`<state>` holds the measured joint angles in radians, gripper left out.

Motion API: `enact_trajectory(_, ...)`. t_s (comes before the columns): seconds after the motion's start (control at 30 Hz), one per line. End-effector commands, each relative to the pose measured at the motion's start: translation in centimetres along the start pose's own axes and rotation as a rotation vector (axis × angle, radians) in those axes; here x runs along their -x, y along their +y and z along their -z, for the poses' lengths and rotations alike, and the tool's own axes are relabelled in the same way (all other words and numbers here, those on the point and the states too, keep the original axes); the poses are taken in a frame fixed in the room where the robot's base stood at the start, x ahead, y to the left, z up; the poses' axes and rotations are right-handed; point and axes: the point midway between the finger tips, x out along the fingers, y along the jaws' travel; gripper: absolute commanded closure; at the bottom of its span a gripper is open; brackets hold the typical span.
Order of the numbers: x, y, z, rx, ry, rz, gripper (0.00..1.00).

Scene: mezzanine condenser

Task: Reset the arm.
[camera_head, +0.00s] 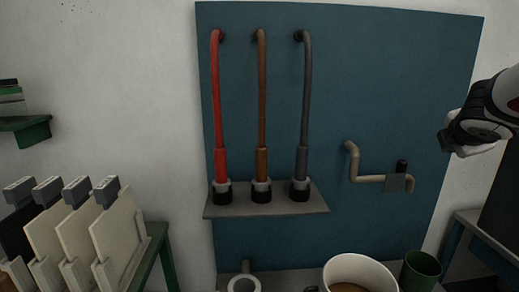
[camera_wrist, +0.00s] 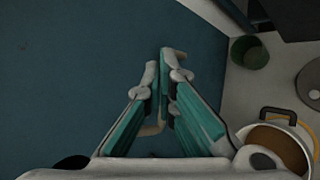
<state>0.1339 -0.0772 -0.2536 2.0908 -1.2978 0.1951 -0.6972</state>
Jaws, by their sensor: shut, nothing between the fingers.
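Part of my arm shows at the right edge of the head view, in front of the blue panel's right side and the wall; the fingers do not show there. In the wrist view my gripper (camera_wrist: 164,62) has its two teal-padded fingers together at the tips, with nothing between them. Behind the fingers is the blue panel (camera_wrist: 70,60), with part of a beige pipe (camera_wrist: 152,130) partly hidden by them. The same panel (camera_head: 260,235) stands upright on the wall in the head view.
Red (camera_head: 218,100), brown (camera_head: 262,100) and grey (camera_head: 305,100) hoses run down to a grey shelf (camera_head: 265,208). A beige crank-shaped pipe (camera_head: 352,165) is on the panel's right. A white bucket (camera_head: 360,268) and green cup (camera_head: 420,270) stand below. Pale boards (camera_head: 115,232) stand at left.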

Motion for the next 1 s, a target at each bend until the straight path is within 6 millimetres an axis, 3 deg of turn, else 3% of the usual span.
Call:
enact_trajectory(0.03, 2.7, -0.6, 0.1, -0.145, -0.007, 0.022, 1.00)
enact_trajectory(0.17, 8.3, -4.0, 1.6, -0.515, -0.013, 0.129, 1.00)
enact_trajectory(0.3, 14.6, -8.9, 4.7, -0.878, -0.006, 0.294, 1.00)
enact_trajectory(0.5, 23.5, -16.2, 10.5, -1.274, -0.001, 0.594, 1.00)
enact_trajectory(0.6, 26.9, -18.8, 12.8, -1.392, -0.004, 0.722, 1.00)
enact_trajectory(0.8, 30.3, -21.2, 15.2, -1.492, -0.015, 0.859, 1.00)
enact_trajectory(1.0, 30.5, -21.4, 15.3, -1.497, -0.016, 0.867, 1.00)
